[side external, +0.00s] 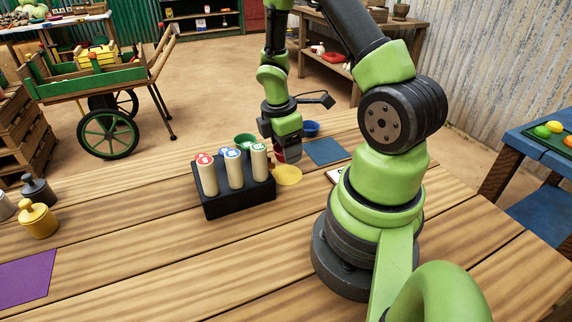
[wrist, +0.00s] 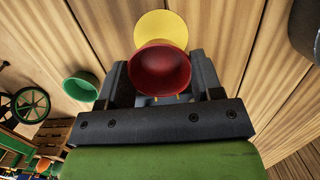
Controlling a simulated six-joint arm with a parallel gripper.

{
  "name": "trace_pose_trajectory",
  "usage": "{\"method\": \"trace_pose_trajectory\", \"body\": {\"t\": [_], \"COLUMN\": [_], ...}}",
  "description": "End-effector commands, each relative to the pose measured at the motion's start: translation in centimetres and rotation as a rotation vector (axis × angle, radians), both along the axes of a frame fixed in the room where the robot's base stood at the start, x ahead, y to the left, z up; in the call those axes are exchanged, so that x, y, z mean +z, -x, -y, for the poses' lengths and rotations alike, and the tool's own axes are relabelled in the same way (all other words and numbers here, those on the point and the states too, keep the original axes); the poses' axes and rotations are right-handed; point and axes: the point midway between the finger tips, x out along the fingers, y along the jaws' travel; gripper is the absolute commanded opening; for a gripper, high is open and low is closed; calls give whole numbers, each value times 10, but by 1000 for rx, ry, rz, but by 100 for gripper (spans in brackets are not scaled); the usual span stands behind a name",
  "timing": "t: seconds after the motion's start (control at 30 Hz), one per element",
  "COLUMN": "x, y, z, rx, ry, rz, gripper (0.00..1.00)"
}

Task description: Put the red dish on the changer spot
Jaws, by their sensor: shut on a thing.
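My gripper (side external: 289,152) is shut on the red dish (wrist: 160,70), with one jaw on each side of it in the wrist view. In the side view only a small part of the red dish shows, between the fingers. A flat yellow round spot (side external: 288,175) lies on the table just in front of the dish, beside a black block. It also shows in the wrist view (wrist: 162,25), partly covered by the dish's rim. The frames do not label which spot is the changer spot. I cannot tell exactly how high the dish is above the table.
The black block (side external: 238,199) holds three cream tubes with coloured caps, close on the left. A green dish (side external: 245,140) and a blue dish (side external: 311,129) stand behind. A blue square (side external: 326,152) lies right. Weights (side external: 39,221) and a purple square (side external: 24,279) are far left.

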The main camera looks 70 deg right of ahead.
Motion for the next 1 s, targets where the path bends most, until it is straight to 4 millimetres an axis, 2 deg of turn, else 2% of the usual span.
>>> {"method": "trace_pose_trajectory", "body": {"t": [0.53, 1.0], "x": [-43, -51], "y": [0, 0], "z": [1, 1], "rx": [-2, -5], "ry": [2, 1], "rz": [-3, 0], "gripper": [33, 33]}}
